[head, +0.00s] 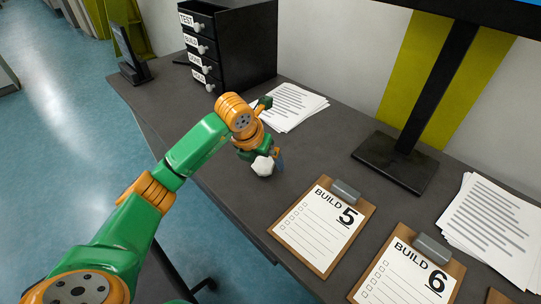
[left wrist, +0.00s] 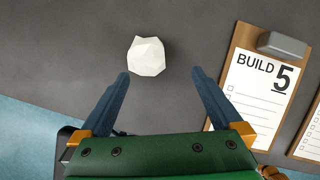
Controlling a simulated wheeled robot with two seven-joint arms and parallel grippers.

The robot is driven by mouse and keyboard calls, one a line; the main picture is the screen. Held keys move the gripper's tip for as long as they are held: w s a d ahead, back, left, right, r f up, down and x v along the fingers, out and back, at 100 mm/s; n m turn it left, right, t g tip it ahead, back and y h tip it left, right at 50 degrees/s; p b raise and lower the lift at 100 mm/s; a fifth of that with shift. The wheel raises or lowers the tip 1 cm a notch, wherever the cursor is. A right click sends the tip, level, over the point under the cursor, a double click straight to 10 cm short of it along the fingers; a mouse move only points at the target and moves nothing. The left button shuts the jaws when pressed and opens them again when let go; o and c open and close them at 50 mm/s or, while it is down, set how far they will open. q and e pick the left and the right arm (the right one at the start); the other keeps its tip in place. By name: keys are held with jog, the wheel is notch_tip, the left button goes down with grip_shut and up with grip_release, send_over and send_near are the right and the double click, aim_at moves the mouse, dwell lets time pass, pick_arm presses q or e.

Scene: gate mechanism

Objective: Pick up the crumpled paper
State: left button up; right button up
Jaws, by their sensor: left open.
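The crumpled paper (head: 263,166) is a small white faceted ball on the dark grey desk, left of the BUILD 5 clipboard. In the left wrist view the crumpled paper (left wrist: 146,56) lies just beyond the fingertips, nearer the left finger. My left gripper (head: 277,158) is right above and beside it in the head view, and the hand hides part of the area around the ball. In the left wrist view my left gripper (left wrist: 160,72) has its two blue fingers spread wide with nothing between them. My right gripper is not in view.
The BUILD 5 clipboard (head: 322,226) and BUILD 6 clipboard (head: 408,272) lie to the right. A black drawer unit (head: 236,50), paper stacks (head: 290,106) (head: 495,225) and a monitor stand (head: 396,163) are farther back. The desk's front edge drops to a blue floor (head: 215,240).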

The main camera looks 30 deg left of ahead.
aim_at(260, 167)
pick_arm(q)
jog(key=shift+s+a+y, duration=0.15)
jog(key=shift+a+y, duration=0.25)
jog(key=shift+a, duration=0.3)
jog(key=shift+f, duration=0.35)
jog(key=x, duration=0.5)
jog(key=shift+a+f, duration=0.2)
jog(key=shift+f, duration=0.05)
jog(key=shift+r, duration=0.1)
jog(key=c, duration=1.2)
jog(key=shift+w+r, duration=0.2)
jog(key=shift+r, duration=1.2)
jog(key=shift+c, duration=0.2)
jog(key=s+d+r+p, duration=0.1)
jog(key=s+d+r, duration=0.8)
jog(key=d+r, duration=0.1)
jog(key=shift+s+d, duration=0.2)
jog(key=shift+s, duration=0.15)
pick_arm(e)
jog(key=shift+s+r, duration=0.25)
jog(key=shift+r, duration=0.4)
